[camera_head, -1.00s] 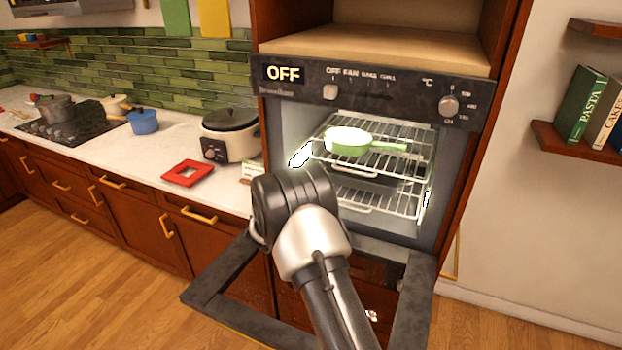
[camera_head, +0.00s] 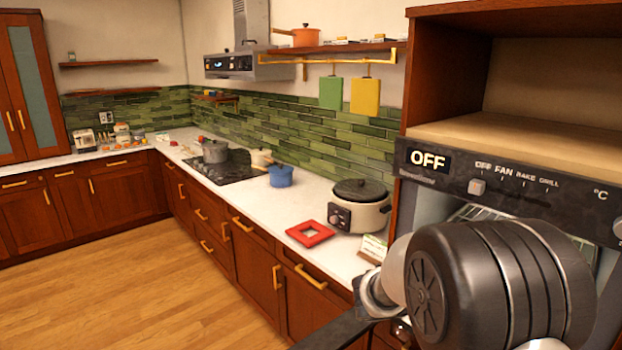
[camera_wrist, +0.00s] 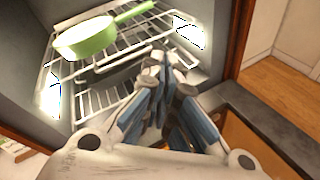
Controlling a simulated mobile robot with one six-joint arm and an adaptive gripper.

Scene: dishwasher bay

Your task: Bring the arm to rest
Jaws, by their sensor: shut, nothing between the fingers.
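My gripper (camera_wrist: 164,64) shows in the wrist view with its blue-grey fingers drawn together and nothing between them. It points toward the oven opening, with its tips in front of the wire racks (camera_wrist: 103,100); the exact gap cannot be told. In the head view, my arm's large dark joint (camera_head: 490,285) fills the lower right in front of the oven, and the gripper is hidden. The oven's control panel (camera_head: 515,192) reads OFF. A green pan (camera_wrist: 88,38) sits on the upper rack, its handle toward the upper right.
The open oven door (camera_wrist: 262,125) extends below and beside my gripper; its edge (camera_head: 335,330) shows in the head view. The counter left of the oven holds a cooker (camera_head: 358,205), a red frame (camera_head: 310,233) and a blue pot (camera_head: 281,176). The wooden floor (camera_head: 150,295) is clear at left.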

